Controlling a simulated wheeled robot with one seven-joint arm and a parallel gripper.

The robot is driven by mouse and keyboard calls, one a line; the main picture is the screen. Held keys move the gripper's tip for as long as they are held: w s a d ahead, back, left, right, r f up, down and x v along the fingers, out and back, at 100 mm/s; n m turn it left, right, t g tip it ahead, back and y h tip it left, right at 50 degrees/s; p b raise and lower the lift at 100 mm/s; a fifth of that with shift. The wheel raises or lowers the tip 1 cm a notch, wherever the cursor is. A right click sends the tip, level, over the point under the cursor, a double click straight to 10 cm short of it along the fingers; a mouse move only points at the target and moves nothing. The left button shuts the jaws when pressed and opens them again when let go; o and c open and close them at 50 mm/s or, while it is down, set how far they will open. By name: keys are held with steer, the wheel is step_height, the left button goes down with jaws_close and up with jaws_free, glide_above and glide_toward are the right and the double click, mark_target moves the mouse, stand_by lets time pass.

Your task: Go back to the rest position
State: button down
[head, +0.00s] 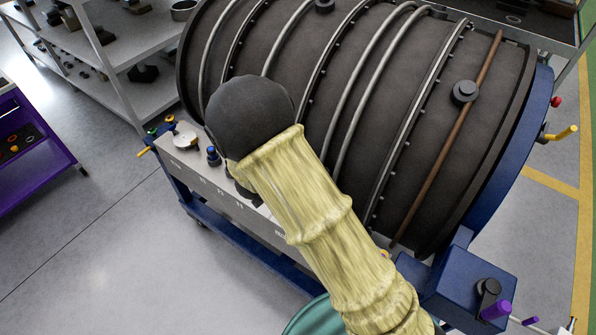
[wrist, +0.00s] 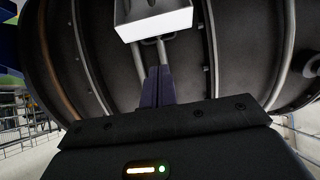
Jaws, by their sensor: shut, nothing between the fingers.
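My arm in its yellow sleeve reaches up across the middle of the head view, in front of the turbofan engine (head: 400,110). The engine is a large dark cylinder wrapped with pipes. My gripper (wrist: 157,72) shows in the wrist view with its two dark fingers together and nothing between them. In the head view the gripper is hidden by the arm's dark rounded end. In the wrist view the engine casing (wrist: 115,65) fills the background behind the fingers. A white box-shaped part (wrist: 155,20) lies just beyond the fingertips; I cannot tell whether they touch it.
The engine rests on a blue stand (head: 245,240) with a grey ledge (head: 185,155) holding small fittings. Metal shelves (head: 120,85) stand at the back left, a purple cabinet (head: 35,165) at the far left. Grey floor (head: 90,260) is clear at the lower left.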

stand_by(0.4)
steer(key=s+d+r+n+g+y+b, duration=0.2)
steer(key=d+r+n+y+b, duration=0.1)
steer(key=d+r+y, duration=0.4)
steer(key=s+d+n+g+h+b, duration=0.1)
steer(key=s+d+n+g+b, duration=0.1)
steer(key=s+d, duration=1)
steer(key=s+f+n+g, duration=0.1)
steer(key=s+g, duration=0.1)
steer(key=s, duration=0.1)
steer(key=shift+s+d+h, duration=0.2)
steer(key=shift+s+h, duration=0.1)
steer(key=shift+h, duration=0.1)
